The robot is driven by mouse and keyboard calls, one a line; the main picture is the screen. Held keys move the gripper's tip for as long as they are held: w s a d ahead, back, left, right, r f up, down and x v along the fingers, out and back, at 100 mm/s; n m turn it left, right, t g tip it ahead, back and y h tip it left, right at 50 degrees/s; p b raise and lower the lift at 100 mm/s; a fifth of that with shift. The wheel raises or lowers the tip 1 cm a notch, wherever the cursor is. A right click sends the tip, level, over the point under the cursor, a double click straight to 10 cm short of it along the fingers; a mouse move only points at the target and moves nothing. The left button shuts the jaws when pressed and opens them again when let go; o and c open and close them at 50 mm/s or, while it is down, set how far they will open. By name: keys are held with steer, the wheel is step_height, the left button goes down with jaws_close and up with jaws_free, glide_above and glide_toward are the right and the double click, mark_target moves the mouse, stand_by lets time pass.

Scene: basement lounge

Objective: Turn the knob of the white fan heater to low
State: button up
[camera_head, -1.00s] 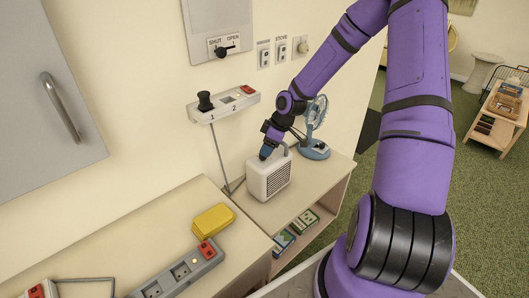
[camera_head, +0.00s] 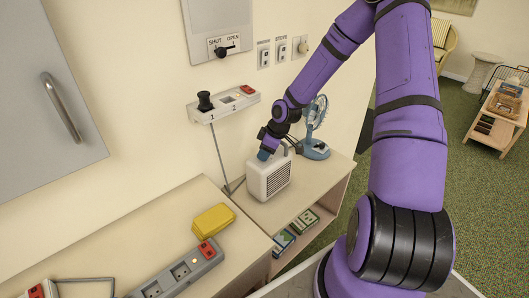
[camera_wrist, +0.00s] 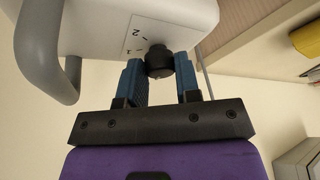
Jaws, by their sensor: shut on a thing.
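The white fan heater (camera_head: 268,180) stands upright on the low wooden shelf unit against the wall, with its grille facing front. In the wrist view, the heater's white top (camera_wrist: 100,22) carries a black knob (camera_wrist: 159,62) beside a label plate (camera_wrist: 136,40). The figure 2 is readable on the plate, with another mark partly hidden. My gripper (camera_wrist: 160,80) has its blue fingers on both sides of the knob and is shut on it. In the head view, my gripper (camera_head: 264,154) is at the heater's top and the knob is hidden.
The heater's grey handle (camera_wrist: 68,80) arches close beside my fingers. A blue desk fan (camera_head: 315,148) stands just behind the heater. A yellow case (camera_head: 213,220) and power strip (camera_head: 184,268) lie on the nearer counter.

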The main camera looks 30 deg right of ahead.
steer(key=shift+m, duration=0.3)
steer(key=m+h, duration=0.1)
steer(key=m, duration=0.1)
steer(key=m+t, duration=0.1)
steer(key=m, duration=0.2)
steer(key=shift+a+m+h, duration=0.2)
steer(key=shift+m+h, duration=0.1)
steer(key=shift+h, duration=0.1)
steer(key=m+h, duration=0.1)
steer(key=m, duration=0.1)
steer(key=m+h, duration=0.1)
steer(key=m, duration=0.2)
steer(key=shift+s+t, duration=0.1)
steer(key=shift+t, duration=0.3)
steer(key=shift+m, duration=0.4)
steer(key=o, duration=0.9)
steer(key=v, duration=1)
steer(key=shift+s+a+r, duration=0.1)
steer(key=shift+a+r, duration=0.1)
steer(key=shift+r, duration=0.2)
